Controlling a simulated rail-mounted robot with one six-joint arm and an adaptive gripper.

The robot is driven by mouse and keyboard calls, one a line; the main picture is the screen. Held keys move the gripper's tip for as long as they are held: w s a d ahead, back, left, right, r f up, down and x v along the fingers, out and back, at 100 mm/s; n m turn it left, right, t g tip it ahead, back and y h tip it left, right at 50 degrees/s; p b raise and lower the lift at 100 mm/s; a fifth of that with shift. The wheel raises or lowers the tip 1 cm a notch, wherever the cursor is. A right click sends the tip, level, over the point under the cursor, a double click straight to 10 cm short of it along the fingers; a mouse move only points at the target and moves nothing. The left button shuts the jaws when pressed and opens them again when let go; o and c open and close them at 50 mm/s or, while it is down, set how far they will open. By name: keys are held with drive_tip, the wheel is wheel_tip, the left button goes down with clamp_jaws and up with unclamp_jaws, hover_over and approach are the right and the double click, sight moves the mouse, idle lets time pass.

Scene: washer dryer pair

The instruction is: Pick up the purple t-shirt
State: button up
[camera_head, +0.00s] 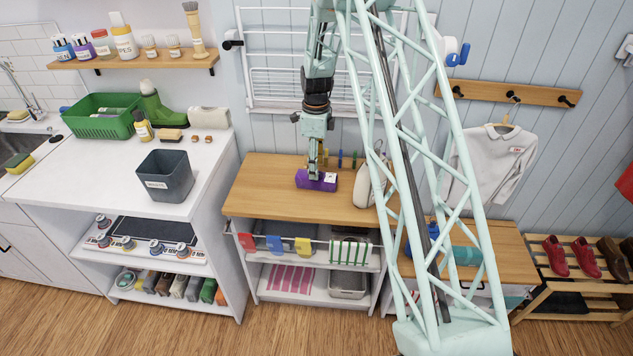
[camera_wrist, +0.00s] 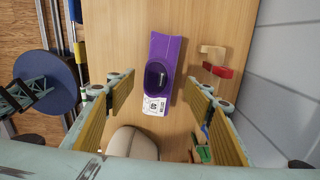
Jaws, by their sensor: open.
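The purple t-shirt (camera_head: 303,180) looks like a folded, block-like bundle lying on the wooden counter top. In the wrist view the purple t-shirt (camera_wrist: 166,48) has a dark oval patch and a white label at its near end. My gripper (camera_head: 313,172) points down close above it, covering part of it in the head view. In the wrist view my gripper (camera_wrist: 161,84) is open, with one yellow-padded finger on each side of the shirt and nothing between the pads held. I cannot tell whether the fingertips touch the counter.
A beige rounded bag-like object (camera_head: 362,190) stands right of the shirt. Small coloured items (camera_head: 340,159) stand along the counter's back, near the wall. A wall drying rack (camera_head: 270,75) is behind my arm. The wooden counter (camera_head: 255,190) is clear on the left.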

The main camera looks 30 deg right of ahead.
drive_tip(key=shift+f, duration=0.85)
drive_tip(key=shift+f, duration=2.6)
drive_tip(key=c, duration=1)
